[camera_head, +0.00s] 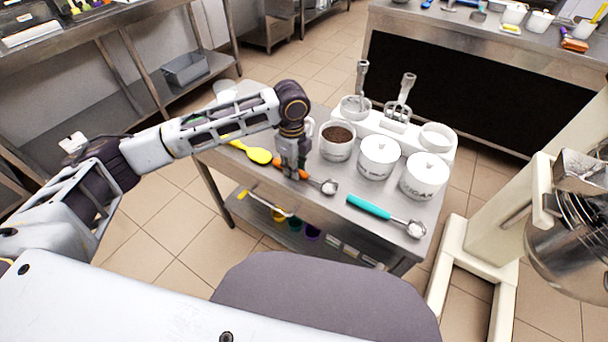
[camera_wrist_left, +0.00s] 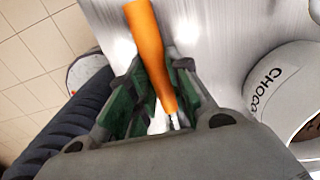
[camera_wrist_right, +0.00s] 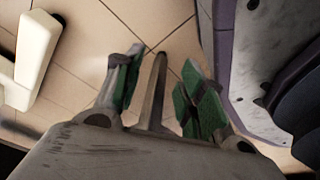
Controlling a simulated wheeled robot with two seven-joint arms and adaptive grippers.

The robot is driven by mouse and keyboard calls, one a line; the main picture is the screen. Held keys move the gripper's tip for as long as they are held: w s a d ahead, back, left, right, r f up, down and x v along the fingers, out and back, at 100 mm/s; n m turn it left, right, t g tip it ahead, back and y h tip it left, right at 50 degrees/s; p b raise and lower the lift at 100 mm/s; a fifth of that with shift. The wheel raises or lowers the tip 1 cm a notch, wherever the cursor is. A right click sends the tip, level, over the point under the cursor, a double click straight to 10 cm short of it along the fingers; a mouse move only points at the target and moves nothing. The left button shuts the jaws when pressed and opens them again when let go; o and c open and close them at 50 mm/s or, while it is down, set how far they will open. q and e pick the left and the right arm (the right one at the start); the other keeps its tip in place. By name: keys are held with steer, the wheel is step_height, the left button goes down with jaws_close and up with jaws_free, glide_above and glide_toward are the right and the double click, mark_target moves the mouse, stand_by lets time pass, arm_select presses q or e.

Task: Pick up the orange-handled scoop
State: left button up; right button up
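The orange-handled scoop (camera_head: 316,181) lies on the steel table with its metal bowl pointing right and holding white powder. My left gripper (camera_head: 292,174) points down over its orange handle in the head view and hides part of it. In the left wrist view, the orange handle (camera_wrist_left: 150,50) runs between the two green-padded fingers of my left gripper (camera_wrist_left: 155,90), which are apart with gaps beside the handle. My right gripper (camera_wrist_right: 158,90) is open and empty above the tiled floor in the right wrist view. It does not show in the head view.
A yellow utensil (camera_head: 257,155) lies left of the scoop, and a teal-handled scoop (camera_head: 370,207) lies to its right. A canister of brown powder (camera_head: 337,140) and lidded white canisters (camera_head: 378,158) stand close behind. A mixer (camera_head: 565,225) stands at the right.

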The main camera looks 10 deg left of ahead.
arm_select(q)
jaws_close()
arm_select(e)
steer(key=shift+w+d, duration=0.1)
steer(key=shift+d, duration=0.25)
arm_select(q)
steer(key=shift+r, duration=0.1)
steer(key=shift+r, duration=0.85)
step_height(320, 180, up, 7)
steer(key=shift+f+p, duration=0.1)
steer(key=shift+p, duration=0.6)
steer(key=shift+r, duration=0.7)
arm_select(e)
steer(key=shift+s+d+f, duration=0.25)
steer(key=shift+s+d, duration=0.15)
steer(key=shift+s, duration=0.25)
steer(key=shift+s+d+f, duration=0.2)
steer(key=shift+s+d, duration=0.2)
steer(key=shift+s, duration=0.2)
